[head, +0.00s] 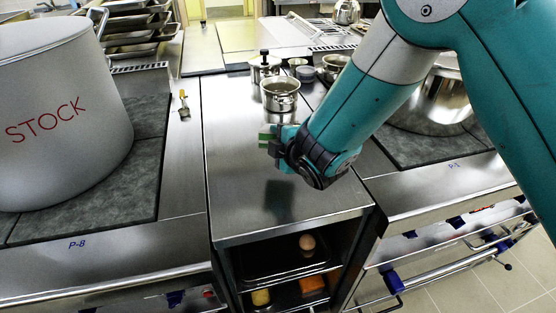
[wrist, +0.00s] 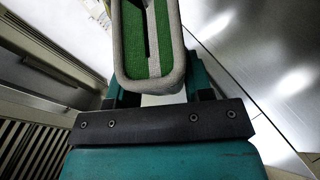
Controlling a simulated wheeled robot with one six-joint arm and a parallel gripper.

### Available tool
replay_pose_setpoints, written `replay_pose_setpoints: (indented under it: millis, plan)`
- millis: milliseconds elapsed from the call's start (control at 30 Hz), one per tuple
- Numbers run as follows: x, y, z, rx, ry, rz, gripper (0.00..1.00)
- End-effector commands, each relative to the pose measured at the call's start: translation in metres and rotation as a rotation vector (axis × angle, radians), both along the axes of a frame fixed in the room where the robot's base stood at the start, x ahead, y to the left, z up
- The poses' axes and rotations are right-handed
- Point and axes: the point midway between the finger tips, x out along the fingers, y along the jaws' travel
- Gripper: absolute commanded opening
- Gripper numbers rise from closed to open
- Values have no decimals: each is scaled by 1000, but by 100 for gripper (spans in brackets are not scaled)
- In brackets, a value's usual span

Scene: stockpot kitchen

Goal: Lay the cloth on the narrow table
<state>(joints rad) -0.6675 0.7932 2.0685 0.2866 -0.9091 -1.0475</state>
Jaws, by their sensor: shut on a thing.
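The cloth (head: 266,137) shows as a small green and pale piece at the end of my gripper (head: 277,142). In the wrist view the cloth (wrist: 131,42) is green with a thick grey border, its upper part cut off by the frame edge. My gripper is shut on it, with a finger on either side. The narrow table (head: 235,180) is the steel-topped unit in the middle of the head view. The gripper and cloth appear above its top, with a dark patch like a shadow or reflection below them. The cloth's far side is hidden.
A large stockpot (head: 60,110) stands on the left hob. A lidless steel pot (head: 280,94) and a lidded pot (head: 265,68) stand on the far part of the narrow table. The table's front half is clear; an egg (head: 307,242) sits on the shelf below.

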Motion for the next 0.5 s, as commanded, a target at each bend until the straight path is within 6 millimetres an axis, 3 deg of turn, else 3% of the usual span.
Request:
replay_pose_setpoints:
  millis: [100, 267, 500]
  plan:
    - [0, 0, -24, -2, 0, 2, 12]
    - [0, 0, -37, 0, -2, 0, 12]
    - [0, 0, -70, -1, 0, 0, 12]
